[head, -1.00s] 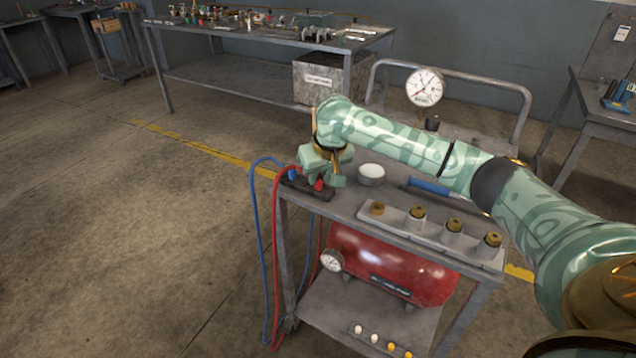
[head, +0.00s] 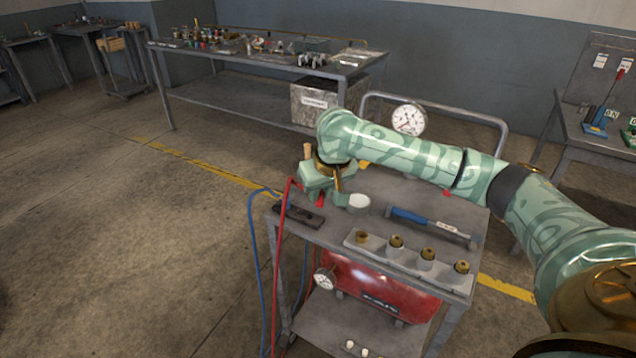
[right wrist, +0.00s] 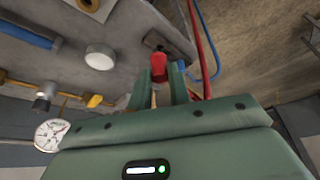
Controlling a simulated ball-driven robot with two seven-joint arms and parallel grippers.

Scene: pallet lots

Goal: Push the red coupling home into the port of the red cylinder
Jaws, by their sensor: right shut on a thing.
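The red coupling (right wrist: 158,66) is between the two fingers of my right gripper (right wrist: 163,84) in the right wrist view. In the head view my right gripper (head: 333,198) is above the cart's far left corner, with a small bit of the red coupling (head: 320,200) showing under it. The gripper is shut on the coupling. The red hose (head: 279,250) runs from there down the cart's left side. The red cylinder (head: 375,290) lies on the lower shelf, with a gauge (head: 324,279) at its left end. I cannot make out its port. My left gripper is out of view.
On the cart top are a dark holder (head: 299,217), a white round tub (head: 359,203), a blue-handled tool (head: 418,217) and a tray (head: 400,267) with several brass fittings. A blue hose (head: 254,250) hangs beside the red one. Floor left of the cart is clear.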

